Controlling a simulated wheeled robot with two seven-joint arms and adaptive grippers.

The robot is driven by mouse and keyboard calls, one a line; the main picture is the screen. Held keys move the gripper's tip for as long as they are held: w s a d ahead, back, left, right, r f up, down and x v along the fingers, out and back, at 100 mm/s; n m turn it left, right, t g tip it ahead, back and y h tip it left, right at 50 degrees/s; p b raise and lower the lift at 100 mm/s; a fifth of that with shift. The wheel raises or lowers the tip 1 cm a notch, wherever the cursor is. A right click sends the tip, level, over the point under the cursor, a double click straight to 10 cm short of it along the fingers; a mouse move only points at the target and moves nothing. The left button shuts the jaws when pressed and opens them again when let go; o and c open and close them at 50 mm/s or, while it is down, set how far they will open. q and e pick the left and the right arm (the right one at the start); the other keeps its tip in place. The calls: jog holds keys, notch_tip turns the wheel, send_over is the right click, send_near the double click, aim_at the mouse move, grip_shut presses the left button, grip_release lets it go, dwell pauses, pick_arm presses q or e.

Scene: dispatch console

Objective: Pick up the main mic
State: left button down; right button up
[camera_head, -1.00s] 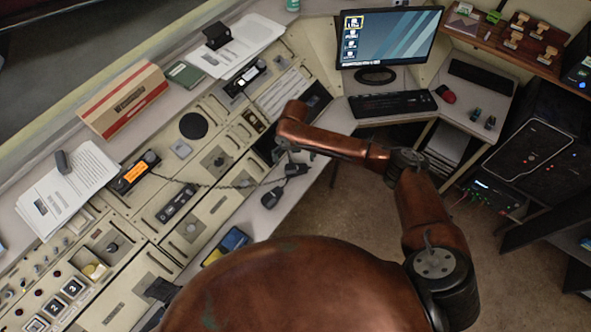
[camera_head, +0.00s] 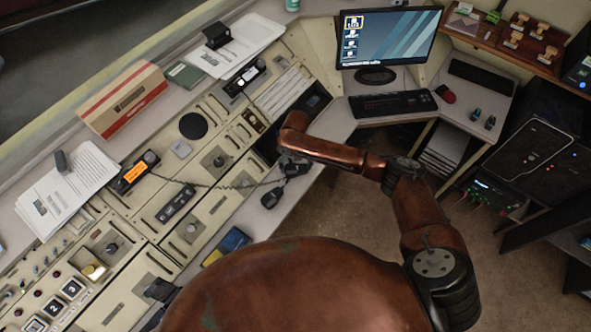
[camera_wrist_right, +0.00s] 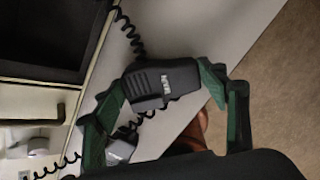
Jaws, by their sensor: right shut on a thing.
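A black hand mic (camera_wrist_right: 162,80) with a ribbed face, a small pale label and a coiled cord sits between the green fingers of my right gripper (camera_wrist_right: 160,90) in the right wrist view. The gripper is shut on it; the label is too small to read surely. In the head view this mic (camera_head: 296,167) shows just below the right gripper (camera_head: 290,158), over the console's front ledge. A second dark mic (camera_head: 271,198) lies on the ledge nearby; it also shows in the wrist view (camera_wrist_right: 120,150), partly behind a finger.
The console (camera_head: 215,205) has panels, knobs and a radio with an orange display (camera_head: 133,173). A blue and yellow item (camera_head: 228,245) lies on its front ledge. A monitor (camera_head: 388,38) and keyboard (camera_head: 392,104) stand on the far desk. Open floor (camera_head: 345,215) lies right of the ledge.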

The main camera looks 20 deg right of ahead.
jog(key=c, duration=0.6)
jog(key=shift+r, duration=0.1)
